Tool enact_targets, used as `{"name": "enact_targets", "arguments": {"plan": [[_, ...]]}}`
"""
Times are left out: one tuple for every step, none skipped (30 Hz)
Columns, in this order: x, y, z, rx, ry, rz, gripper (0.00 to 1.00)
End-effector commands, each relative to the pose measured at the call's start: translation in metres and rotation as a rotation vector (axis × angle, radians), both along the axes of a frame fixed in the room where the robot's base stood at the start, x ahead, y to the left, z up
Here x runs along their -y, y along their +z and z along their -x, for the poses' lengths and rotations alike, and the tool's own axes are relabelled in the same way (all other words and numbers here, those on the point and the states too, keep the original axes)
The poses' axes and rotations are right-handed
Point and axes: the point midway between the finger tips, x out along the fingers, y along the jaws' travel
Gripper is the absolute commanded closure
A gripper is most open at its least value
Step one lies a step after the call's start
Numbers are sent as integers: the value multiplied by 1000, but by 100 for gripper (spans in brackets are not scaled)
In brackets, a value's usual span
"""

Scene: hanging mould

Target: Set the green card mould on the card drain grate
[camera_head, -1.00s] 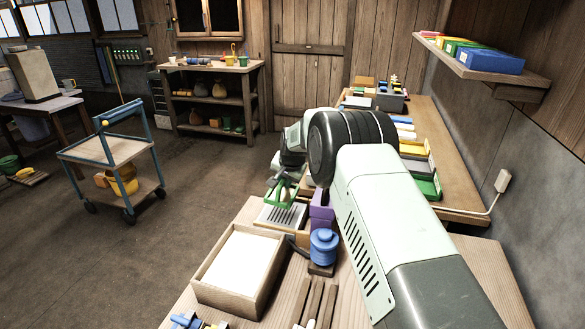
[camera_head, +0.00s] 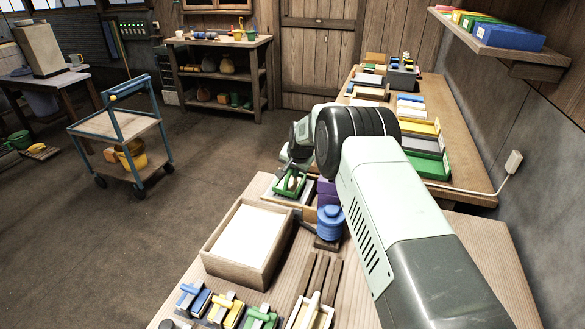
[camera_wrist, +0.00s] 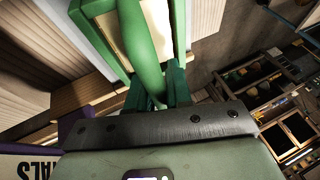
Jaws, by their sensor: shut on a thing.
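The green card mould (camera_head: 289,186) is a green frame with a pale panel and a green handle. In the head view it sits low over the card drain grate (camera_head: 284,202), covering most of it. I cannot tell whether they touch. In the wrist view the mould (camera_wrist: 178,35) fills the top middle. My gripper (camera_wrist: 158,98) is shut on its green handle. In the head view my gripper (camera_head: 294,170) is small and partly hidden by my arm.
A wooden box with a white sheet (camera_head: 207,258) stands in front of the grate. A blue lidded jar (camera_head: 330,222) and a purple block (camera_head: 327,192) stand close to its right.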

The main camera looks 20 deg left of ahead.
Motion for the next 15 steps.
{"name": "enact_targets", "arguments": {"plan": [[0, 0, 0, 1, 0, 0, 100], [0, 0, 0, 1, 0, 0, 100], [0, 0, 0, 1, 0, 0, 100], [0, 0, 0, 1, 0, 0, 100], [0, 0, 0, 1, 0, 0, 100], [0, 0, 0, 1, 0, 0, 100], [0, 0, 0, 0, 0, 0, 100], [0, 0, 0, 0, 0, 0, 100], [0, -1, 0, 0, 0, 0, 100], [0, -1, 0, 0, 0, 0, 100], [0, -1, 0, 0, 0, 0, 100], [0, -2, 0, 0, 0, 0, 100], [0, -2, 0, 0, 0, 0, 100], [0, -3, 0, 0, 0, 0, 100], [0, -3, 0, 0, 0, 0, 100]]}}
